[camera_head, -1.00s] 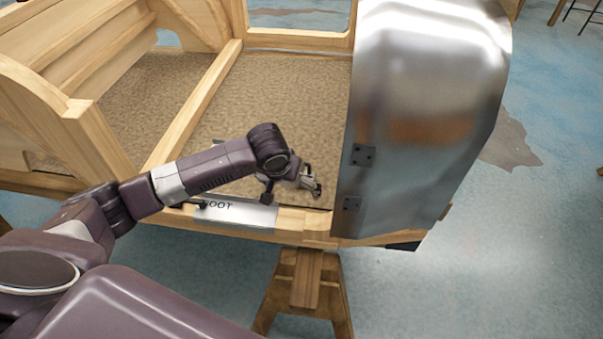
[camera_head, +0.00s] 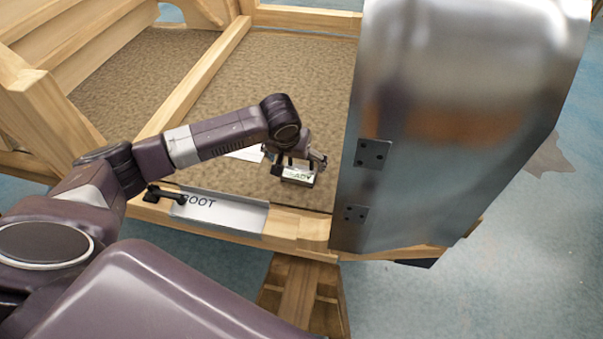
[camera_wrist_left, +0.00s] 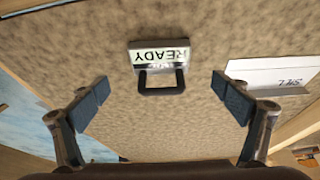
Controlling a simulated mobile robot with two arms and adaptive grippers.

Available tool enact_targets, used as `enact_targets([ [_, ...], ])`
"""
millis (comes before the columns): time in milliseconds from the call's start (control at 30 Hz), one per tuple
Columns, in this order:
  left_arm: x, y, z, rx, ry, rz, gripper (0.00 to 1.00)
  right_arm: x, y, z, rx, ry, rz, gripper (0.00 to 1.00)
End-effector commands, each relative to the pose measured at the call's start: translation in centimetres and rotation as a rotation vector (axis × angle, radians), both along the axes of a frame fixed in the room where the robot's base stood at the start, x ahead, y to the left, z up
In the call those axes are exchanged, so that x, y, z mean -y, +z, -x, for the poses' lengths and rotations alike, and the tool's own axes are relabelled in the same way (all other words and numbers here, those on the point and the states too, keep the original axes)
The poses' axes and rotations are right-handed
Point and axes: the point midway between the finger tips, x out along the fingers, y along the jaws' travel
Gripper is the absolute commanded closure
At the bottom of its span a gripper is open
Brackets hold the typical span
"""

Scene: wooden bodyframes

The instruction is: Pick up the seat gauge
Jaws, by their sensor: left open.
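A small metal piece labelled READY (camera_head: 299,175), with a dark loop handle, rests on the brown carpet. It also shows in the left wrist view (camera_wrist_left: 160,57), its handle toward the gripper. No label in view reads seat gauge, so I cannot tell from the text whether this is it. My left gripper (camera_head: 294,161) is open and empty close to the READY piece. In the left wrist view my left gripper's fingers (camera_wrist_left: 160,88) are spread wide, one on each side of the handle, apart from it. My right gripper is not in view.
A white SILL plate (camera_wrist_left: 270,76) lies beside the READY piece. A BOOT plate (camera_head: 225,214) with a dark handle sits on the wooden front rail (camera_head: 285,228). A tall shiny metal panel (camera_head: 440,110) stands close on the right. Wooden beams border the carpet (camera_head: 310,85).

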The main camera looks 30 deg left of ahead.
Motion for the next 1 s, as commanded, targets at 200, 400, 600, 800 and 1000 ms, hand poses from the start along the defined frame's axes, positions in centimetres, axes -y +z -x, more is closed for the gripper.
enact_targets([
  [200, -0.1, -2.3, -0.8, -0.001, -0.001, 0.000, 0.07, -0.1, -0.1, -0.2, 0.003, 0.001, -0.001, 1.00],
  [400, -0.4, -5.2, -1.5, -0.002, -0.001, -0.001, 0.07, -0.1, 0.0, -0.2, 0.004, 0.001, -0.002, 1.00],
  [600, -0.5, -6.8, -2.2, 0.000, -0.001, 0.000, 0.07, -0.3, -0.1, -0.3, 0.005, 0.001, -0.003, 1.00],
  [800, -0.5, -6.9, -2.3, 0.001, -0.002, 0.000, 0.07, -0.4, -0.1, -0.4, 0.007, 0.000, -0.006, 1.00],
  [1000, -0.5, -6.9, -2.2, 0.001, -0.002, -0.001, 0.25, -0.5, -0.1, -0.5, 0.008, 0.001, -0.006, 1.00],
])
